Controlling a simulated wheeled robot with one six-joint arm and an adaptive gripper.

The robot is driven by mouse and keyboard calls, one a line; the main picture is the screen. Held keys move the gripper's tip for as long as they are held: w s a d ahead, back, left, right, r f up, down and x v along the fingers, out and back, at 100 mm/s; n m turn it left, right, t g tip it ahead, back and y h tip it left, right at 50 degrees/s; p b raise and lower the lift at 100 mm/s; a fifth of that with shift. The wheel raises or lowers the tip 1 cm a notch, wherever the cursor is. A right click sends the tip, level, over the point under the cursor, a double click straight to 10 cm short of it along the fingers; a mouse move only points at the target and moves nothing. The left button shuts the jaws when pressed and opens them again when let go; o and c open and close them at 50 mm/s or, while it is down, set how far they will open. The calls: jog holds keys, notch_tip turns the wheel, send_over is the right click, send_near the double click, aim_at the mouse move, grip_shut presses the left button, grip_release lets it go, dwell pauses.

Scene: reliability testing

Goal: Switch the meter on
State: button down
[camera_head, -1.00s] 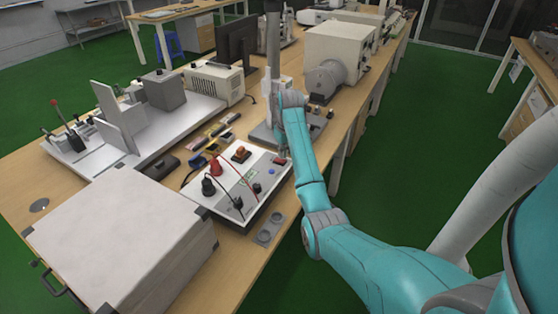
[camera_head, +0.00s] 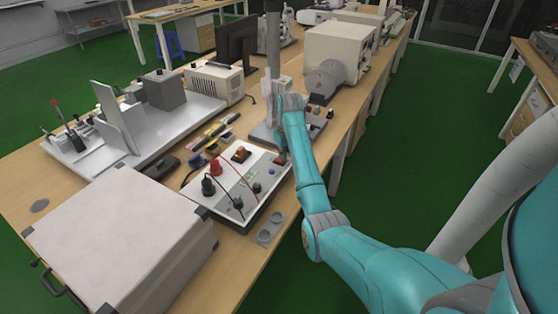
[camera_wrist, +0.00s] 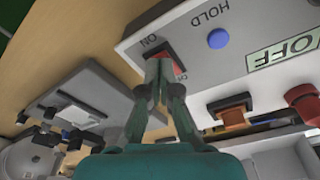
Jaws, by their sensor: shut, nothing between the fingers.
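The meter (camera_head: 232,203) is a white-topped box on the bench, with red and black plugs, an orange switch and a blue button. In the wrist view its panel (camera_wrist: 225,65) shows a red rocker switch (camera_wrist: 164,56) between the labels ON and OFF, the latter partly covered. A display (camera_wrist: 286,52) reads OFF. My gripper (camera_wrist: 158,64) is shut and empty, its fingertips at the rocker; I cannot tell if they press it. In the head view my gripper (camera_head: 283,155) is at the meter's far right corner, mostly hidden by my arm.
A large grey case (camera_head: 120,235) stands at the near left. A grey pad with two round recesses (camera_head: 270,229) lies by the front edge. A beige machine (camera_head: 335,52) and a grey stand (camera_head: 262,135) are beyond the meter. Small coloured items lie behind it.

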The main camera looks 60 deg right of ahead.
jog(key=shift+f, duration=0.45)
jog(key=shift+r, duration=3.55)
